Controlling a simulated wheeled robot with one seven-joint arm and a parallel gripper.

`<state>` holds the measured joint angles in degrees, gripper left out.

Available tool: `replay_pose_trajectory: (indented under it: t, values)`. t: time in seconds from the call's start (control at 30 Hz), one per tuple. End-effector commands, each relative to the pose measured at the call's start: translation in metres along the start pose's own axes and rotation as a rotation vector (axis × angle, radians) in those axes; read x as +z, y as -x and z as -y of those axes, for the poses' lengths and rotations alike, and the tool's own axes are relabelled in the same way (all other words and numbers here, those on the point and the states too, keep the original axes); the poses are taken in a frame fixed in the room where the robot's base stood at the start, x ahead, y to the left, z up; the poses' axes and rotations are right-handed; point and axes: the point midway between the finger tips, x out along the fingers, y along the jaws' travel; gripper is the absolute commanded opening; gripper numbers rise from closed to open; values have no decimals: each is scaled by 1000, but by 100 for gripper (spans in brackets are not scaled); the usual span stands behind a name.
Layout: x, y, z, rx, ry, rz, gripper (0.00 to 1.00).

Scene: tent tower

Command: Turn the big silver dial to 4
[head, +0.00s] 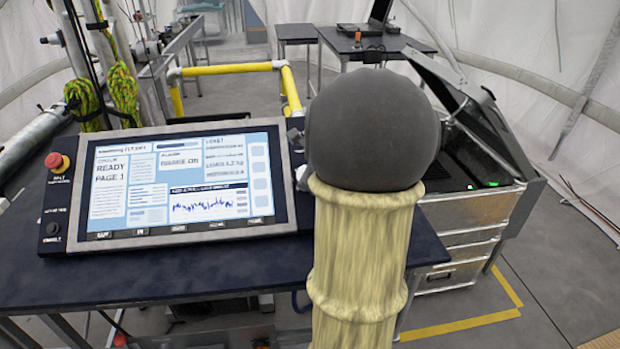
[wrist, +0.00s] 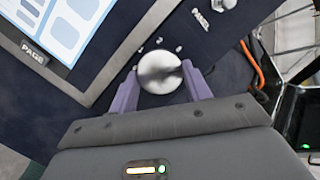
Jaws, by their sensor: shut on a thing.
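The big silver dial (wrist: 160,72) sits on the dark panel beside the screen in the wrist view. My gripper (wrist: 160,82) has its two purple fingers on either side of the dial and is shut on it. Small pale marks sit on the panel around the dial's far side. I cannot read any number or pointer on the dial. In the head view my own arm covers the dial and the gripper.
A tilted touchscreen panel (head: 180,185) with a red button (head: 57,163) stands on the dark table (head: 160,275). An open metal case (head: 465,230) stands to the right. Yellow rails (head: 225,69) are behind. An orange cable (wrist: 252,65) runs right of the dial.

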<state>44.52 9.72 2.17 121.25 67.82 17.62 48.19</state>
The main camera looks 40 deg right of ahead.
Motion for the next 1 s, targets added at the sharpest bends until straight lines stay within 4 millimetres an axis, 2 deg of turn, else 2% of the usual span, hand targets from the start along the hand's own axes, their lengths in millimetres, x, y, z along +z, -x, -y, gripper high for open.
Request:
replay_pose_trajectory:
  t: [0.3,0.87,0.9,1.0]
  values:
    - [0,0,-1,-38,-167,-8,26]
    - [0,0,-2,-46,-205,-10,26]
    - [0,0,-2,-46,-205,-10,54]
    - [0,0,-2,-45,-205,-10,70]
